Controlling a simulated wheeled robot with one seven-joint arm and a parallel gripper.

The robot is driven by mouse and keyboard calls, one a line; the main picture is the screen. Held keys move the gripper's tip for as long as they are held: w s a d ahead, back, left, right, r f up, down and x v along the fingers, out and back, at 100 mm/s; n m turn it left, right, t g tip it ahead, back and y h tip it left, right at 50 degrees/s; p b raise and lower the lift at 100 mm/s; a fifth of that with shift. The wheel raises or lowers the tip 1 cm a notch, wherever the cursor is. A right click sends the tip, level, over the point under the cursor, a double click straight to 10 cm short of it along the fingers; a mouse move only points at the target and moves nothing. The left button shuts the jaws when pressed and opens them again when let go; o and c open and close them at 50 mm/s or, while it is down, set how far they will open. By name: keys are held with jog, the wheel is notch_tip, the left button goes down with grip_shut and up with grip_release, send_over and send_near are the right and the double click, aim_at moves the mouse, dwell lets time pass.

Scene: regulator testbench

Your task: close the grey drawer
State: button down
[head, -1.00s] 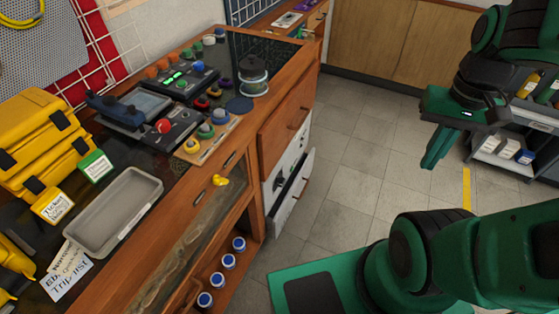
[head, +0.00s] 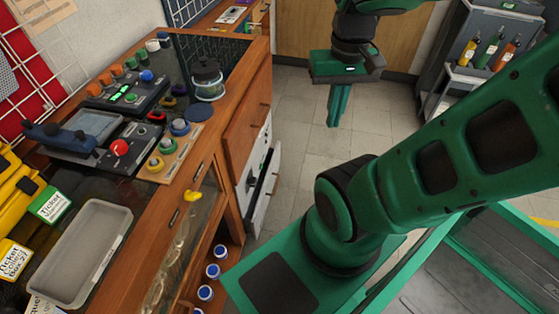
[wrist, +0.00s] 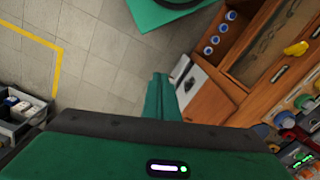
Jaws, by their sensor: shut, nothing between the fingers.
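The grey drawer (head: 266,192) is in the side of the wooden bench, below a wooden drawer front. It stands partly pulled out, with a dark gap showing behind its pale front. In the wrist view, a pale grey front (wrist: 188,82) shows just right of the fingers, partly hidden by them. My gripper (head: 334,122) is shut and empty, pointing down over the floor. In the head view it is right of the drawer, apart from it. The fingertips (wrist: 160,78) also show in the wrist view.
The bench top (head: 205,135) carries control boxes, coloured knobs, a glass jar (head: 207,80) and a grey tray (head: 78,250). A shelf unit with bottles (head: 480,55) stands at the back right. Floor between is clear.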

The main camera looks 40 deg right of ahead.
jog(key=w+d+f+t, duration=0.1)
jog(key=w+d+f, duration=0.3)
jog(key=w, duration=0.4)
jog(key=w+d+f, duration=0.3)
jog(key=w+f, duration=0.2)
jog(key=w, duration=0.3)
jog(key=w+d+f+t, duration=0.1)
jog(key=w+d+f, duration=0.3)
jog(key=w, duration=0.4)
jog(key=w+d+f+t, duration=0.1)
jog(key=w+d+f, duration=0.3)
jog(key=f, duration=0.5)
jog(key=w+d+f+t, duration=0.1)
jog(key=w+d+f, duration=0.1)
jog(key=w+f, duration=0.45)
jog(key=s+d+f+m+t, duration=0.1)
jog(key=d+f+t, duration=0.1)
jog(key=f, duration=1.4)
jog(key=s+d+f+m+t, duration=0.1)
jog(key=s+f+m, duration=0.1)
jog(key=f, duration=1.4)
jog(key=w+a+f, duration=0.2)
jog(key=w+f, duration=0.5)
jog(key=w, duration=0.2)
jog(key=shift+a+f, duration=0.2)
jog(key=shift+f, duration=0.05)
jog(key=shift+w, duration=0.2)
